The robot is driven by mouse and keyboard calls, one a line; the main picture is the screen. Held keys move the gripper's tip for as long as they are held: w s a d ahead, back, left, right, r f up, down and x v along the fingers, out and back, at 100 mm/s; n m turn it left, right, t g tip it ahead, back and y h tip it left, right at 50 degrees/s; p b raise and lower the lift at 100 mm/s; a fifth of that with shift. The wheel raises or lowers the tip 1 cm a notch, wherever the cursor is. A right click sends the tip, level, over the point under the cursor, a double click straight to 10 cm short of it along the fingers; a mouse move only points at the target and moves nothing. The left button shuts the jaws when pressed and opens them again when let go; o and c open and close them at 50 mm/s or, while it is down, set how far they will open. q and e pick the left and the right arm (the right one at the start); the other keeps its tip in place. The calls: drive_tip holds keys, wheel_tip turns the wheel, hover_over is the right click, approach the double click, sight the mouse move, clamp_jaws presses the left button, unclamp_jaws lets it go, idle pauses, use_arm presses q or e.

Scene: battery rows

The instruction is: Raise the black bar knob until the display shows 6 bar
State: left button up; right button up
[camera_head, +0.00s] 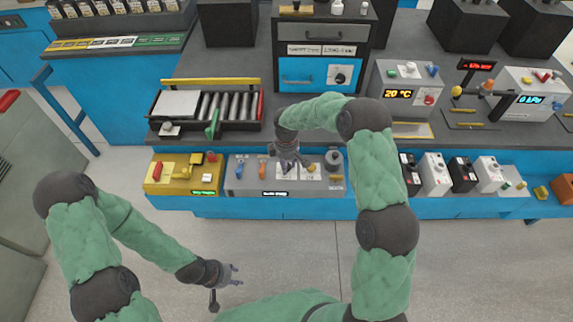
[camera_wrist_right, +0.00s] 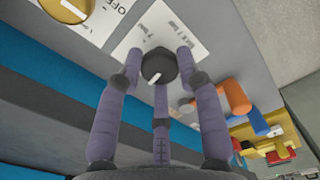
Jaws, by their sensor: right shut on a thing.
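The black bar knob (camera_wrist_right: 158,66) with a white pointer mark sits between the fingers of my right gripper in the right wrist view. My right gripper (camera_wrist_right: 160,75) is shut on it, its purple fingers around the knob's sides. In the head view my right gripper (camera_head: 288,164) is at the grey panel box (camera_head: 236,180) on the bench's front edge and mostly hides the knob. The small display (camera_head: 274,194) on the box's front is lit, but its reading is too small to tell. My left gripper (camera_head: 232,276) hangs open and empty above the floor.
A yellow box (camera_head: 158,184) with a red switch stands left of the panel box. Several black and white batteries (camera_head: 436,174) stand to the right. In the wrist view an orange knob (camera_wrist_right: 236,97) and a gold knob (camera_wrist_right: 70,8) flank the held knob.

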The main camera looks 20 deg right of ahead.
drive_tip(key=m, duration=0.3)
drive_tip(key=shift+m, duration=0.3)
drive_tip(key=shift+m+b, duration=0.55)
drive_tip(key=shift+m, duration=1.35)
drive_tip(key=o, duration=1.1)
drive_tip(key=shift+o, duration=0.2)
wheel_tip(320, 180, up, 12)
